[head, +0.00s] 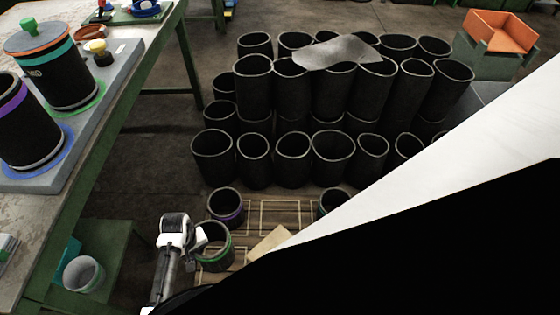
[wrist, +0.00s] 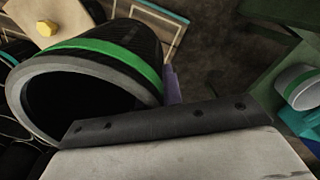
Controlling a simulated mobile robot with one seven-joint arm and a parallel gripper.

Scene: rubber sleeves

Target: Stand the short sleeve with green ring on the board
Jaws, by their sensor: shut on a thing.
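The short black sleeve with a green ring (head: 217,252) is at the wooden pallet on the floor, tilted, with my gripper (head: 201,238) shut on its left wall. The wrist view shows its grey rim, open mouth and green ring (wrist: 105,48) close up. My gripper's fingertips are mostly hidden by the sleeve. Whether the sleeve touches the pallet I cannot tell. The grey board (head: 122,72) lies on the table at the left.
Behind the pallet (head: 282,217) stand several rows of plain black sleeves (head: 292,160). A purple-ringed sleeve (head: 225,207) and another short sleeve (head: 332,203) are on the pallet. My white arm blocks the right side.

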